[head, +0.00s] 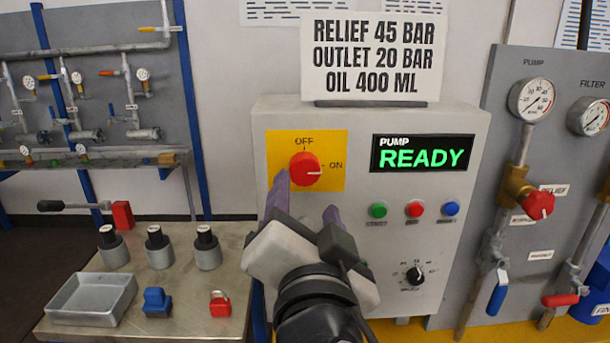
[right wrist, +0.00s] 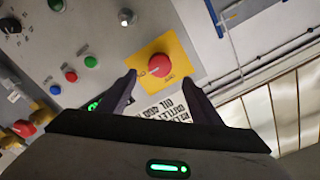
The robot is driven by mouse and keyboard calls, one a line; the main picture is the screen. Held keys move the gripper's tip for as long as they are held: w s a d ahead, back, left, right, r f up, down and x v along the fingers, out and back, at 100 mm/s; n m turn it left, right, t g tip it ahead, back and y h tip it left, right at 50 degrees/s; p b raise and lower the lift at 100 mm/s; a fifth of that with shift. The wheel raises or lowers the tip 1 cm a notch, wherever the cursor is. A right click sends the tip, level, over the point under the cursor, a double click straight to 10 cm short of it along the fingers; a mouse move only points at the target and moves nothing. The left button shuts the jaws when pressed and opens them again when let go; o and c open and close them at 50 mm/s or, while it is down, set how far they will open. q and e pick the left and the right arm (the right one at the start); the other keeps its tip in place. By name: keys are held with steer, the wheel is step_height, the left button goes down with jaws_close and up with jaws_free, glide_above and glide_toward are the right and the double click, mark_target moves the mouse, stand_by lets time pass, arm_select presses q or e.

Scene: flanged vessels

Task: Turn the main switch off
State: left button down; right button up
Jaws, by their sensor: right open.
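The main switch (head: 304,169) is a red round knob on a yellow plate (head: 334,142) marked OFF at the top and ON at the right. Its white mark points right, toward ON. It also shows in the right wrist view (right wrist: 161,65), ahead of and between my fingers. My right gripper (head: 307,195) is open and empty just below the knob, with its left fingertip overlapping the plate's lower left in the head view. I cannot tell whether it touches. In the right wrist view my right gripper (right wrist: 160,85) has its fingers spread. My left gripper is not in view.
The grey control box (head: 360,225) has a lit READY display (head: 423,153), green, red and blue buttons and a black dial (head: 415,275). A sign stands on top. At left, a metal table (head: 180,290) holds a tray (head: 92,299) and several small parts. Gauges and valves line the right panel.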

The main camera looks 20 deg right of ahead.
mark_target(305, 175)
steer(key=p+x, duration=0.1)
steer(key=x, duration=0.6)
steer(key=shift+w+d+f, duration=0.1)
steer(key=shift+w+d, duration=0.05)
steer(key=shift+w, duration=0.3)
steer(key=shift+c, duration=0.6)
steer(key=c, duration=0.9)
steer(key=shift+c, duration=0.2)
